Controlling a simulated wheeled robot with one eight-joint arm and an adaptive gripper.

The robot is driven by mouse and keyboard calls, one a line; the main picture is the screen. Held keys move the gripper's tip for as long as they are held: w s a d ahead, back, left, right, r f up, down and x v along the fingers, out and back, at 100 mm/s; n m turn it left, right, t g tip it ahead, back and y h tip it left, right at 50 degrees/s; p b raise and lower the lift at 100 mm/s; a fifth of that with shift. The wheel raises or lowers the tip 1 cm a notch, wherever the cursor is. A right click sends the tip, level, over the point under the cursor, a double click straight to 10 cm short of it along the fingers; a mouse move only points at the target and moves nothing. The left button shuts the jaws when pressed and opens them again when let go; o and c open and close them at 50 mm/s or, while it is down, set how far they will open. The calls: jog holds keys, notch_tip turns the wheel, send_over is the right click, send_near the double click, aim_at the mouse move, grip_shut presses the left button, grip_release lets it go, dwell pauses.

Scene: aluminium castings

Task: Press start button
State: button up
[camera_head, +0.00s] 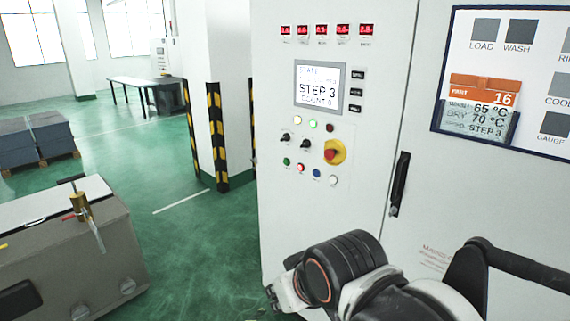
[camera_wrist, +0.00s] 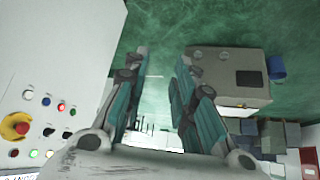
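The control panel on the white cabinet (camera_head: 270,225) is in the middle of the head view. Its bottom row has a green button (camera_head: 286,161), a red button (camera_head: 300,167), a blue button (camera_head: 316,173) and a white button (camera_head: 333,180). No readable label marks which is start. The green button also shows at the left of the wrist view (camera_wrist: 72,112). My gripper (camera_wrist: 161,58) is open and empty, its two fingers apart. It is clear of the panel, which lies to its left in the wrist view.
A yellow-and-red emergency stop (camera_head: 333,152) and two black knobs (camera_head: 305,144) sit just above the buttons. The screen (camera_head: 319,86) reads STEP 3. A door handle (camera_head: 399,184) sticks out to the right. A grey machine (camera_head: 75,250) stands lower left, with green floor between.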

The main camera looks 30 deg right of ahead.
grip_shut()
dwell(1.0)
